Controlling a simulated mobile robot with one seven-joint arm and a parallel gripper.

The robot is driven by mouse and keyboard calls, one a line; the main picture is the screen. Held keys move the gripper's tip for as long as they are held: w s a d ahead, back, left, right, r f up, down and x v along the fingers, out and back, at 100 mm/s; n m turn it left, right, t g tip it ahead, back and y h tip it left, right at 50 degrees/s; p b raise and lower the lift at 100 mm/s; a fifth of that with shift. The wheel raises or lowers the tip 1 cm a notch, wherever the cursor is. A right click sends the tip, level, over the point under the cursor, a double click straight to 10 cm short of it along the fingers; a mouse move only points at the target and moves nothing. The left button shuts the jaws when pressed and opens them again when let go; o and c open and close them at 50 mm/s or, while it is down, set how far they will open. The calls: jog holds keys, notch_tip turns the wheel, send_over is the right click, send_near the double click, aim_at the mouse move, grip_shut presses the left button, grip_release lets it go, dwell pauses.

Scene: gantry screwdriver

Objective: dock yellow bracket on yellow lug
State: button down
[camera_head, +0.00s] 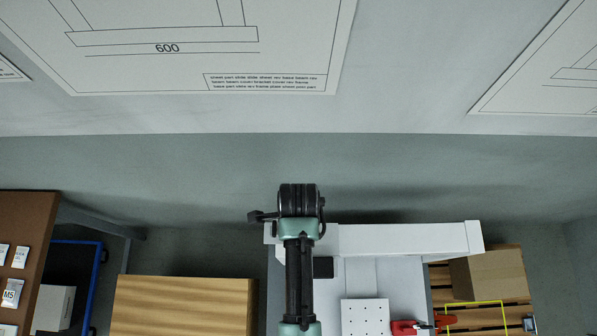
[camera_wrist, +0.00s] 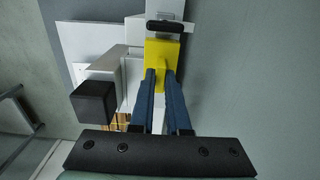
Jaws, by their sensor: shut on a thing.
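In the wrist view, my gripper (camera_wrist: 160,77) has its two blue fingers close together, shut on the yellow bracket (camera_wrist: 164,51). The bracket shows as a flat yellow block at and beyond the fingertips. A black rounded bar (camera_wrist: 165,27) lies across its far end; I cannot tell whether the two touch. No separate yellow lug can be made out in either view. In the head view my arm rises in front of the white gantry beam (camera_head: 400,239), and the gripper and bracket cannot be made out there.
A black block (camera_wrist: 93,102) stands left of my fingers in the wrist view. In the head view, a white perforated plate (camera_head: 365,317) and a red tool (camera_head: 404,328) lie below the beam. A cardboard box (camera_head: 488,275) is right, a wooden top (camera_head: 183,305) left.

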jog(key=shift+f, duration=0.4)
jog(key=c, duration=0.9)
grip_release()
notch_tip(320, 180, up, 13)
jog(key=shift+b, duration=0.3)
